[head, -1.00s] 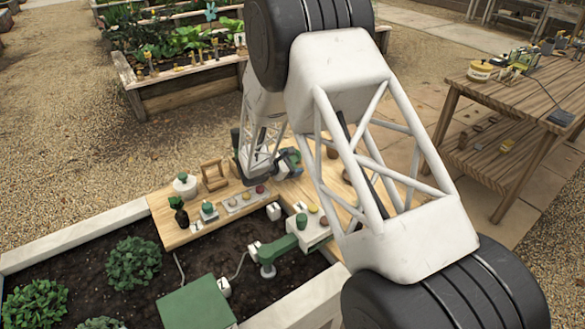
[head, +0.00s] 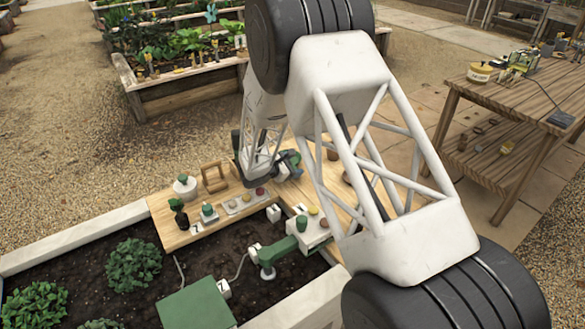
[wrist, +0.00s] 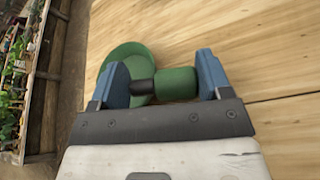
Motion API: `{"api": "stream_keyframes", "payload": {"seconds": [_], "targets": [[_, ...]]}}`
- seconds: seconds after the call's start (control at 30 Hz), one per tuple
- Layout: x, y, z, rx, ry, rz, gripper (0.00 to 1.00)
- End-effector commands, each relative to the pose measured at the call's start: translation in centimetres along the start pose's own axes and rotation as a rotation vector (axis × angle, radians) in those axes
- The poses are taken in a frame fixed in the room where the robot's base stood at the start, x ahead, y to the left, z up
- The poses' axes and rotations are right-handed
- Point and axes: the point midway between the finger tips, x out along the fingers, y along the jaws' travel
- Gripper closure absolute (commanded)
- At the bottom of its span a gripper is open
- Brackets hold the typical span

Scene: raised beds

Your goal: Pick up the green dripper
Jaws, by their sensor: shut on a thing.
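The green dripper (wrist: 178,84) shows in the wrist view as a green cylinder with a short black neck and a round green disc at its left end. My gripper (wrist: 162,78) has one blue finger on each side of it and is shut on it. The left finger hides part of the disc and neck. In the head view my gripper (head: 288,166) is at the far part of the wooden worktop (head: 166,232), with a green part showing beside it. Whether the dripper touches the wood is unclear.
A wooden frame (head: 214,178), a white pot (head: 185,187) and a tray (head: 243,204) of small coloured pieces stand left of my gripper. A green pipe fitting (head: 280,250) and a green box (head: 195,305) are nearer, over soil.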

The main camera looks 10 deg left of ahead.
Motion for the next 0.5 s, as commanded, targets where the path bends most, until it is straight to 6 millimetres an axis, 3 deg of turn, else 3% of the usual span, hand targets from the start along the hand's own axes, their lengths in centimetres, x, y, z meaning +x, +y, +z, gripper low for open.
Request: {"api": "stream_keyframes", "payload": {"seconds": [0.27,0.5], "targets": [[-0.3,0.3,0.7,0.001,0.0,0.001,0.55],[-1.1,1.1,2.8,0.002,0.0,0.001,0.55]]}}
